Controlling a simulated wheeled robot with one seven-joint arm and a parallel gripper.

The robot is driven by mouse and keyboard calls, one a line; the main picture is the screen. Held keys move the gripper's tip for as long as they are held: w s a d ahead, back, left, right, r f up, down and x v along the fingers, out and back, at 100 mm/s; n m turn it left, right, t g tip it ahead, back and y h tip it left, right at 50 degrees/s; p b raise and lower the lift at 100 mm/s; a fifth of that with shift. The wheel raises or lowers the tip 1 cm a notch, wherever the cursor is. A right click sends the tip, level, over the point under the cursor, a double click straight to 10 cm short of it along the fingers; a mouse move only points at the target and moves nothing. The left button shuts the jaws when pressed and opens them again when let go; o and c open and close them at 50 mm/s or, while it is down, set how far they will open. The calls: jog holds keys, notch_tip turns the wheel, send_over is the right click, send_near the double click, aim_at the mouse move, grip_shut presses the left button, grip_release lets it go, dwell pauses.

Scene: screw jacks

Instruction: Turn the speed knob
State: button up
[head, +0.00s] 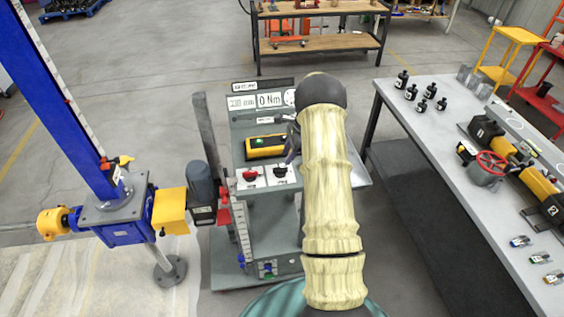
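A grey control panel (238,131) stands in the middle of the head view. On its lower part are two knobs on white plates: a red one (250,176) at left and a dark one (280,171) at right. Their labels are too small to read, so I cannot tell which is the speed knob. My gripper (291,154) is mostly hidden behind my pale arm. A small dark part of it shows just above and right of the dark knob. I cannot tell whether it touches the panel or whether its fingers are open.
A display (269,100) reads 0 Nm. A blue screw jack column (65,95) with a motor (202,190) stands left. A grey bench (440,150) with black parts and a red handwheel (490,163) stands right.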

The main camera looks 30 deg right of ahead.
aim_at(281, 168)
jog(key=p+x, duration=0.1)
jog(key=x, duration=0.5)
jog(key=shift+p, duration=0.4)
grip_shut()
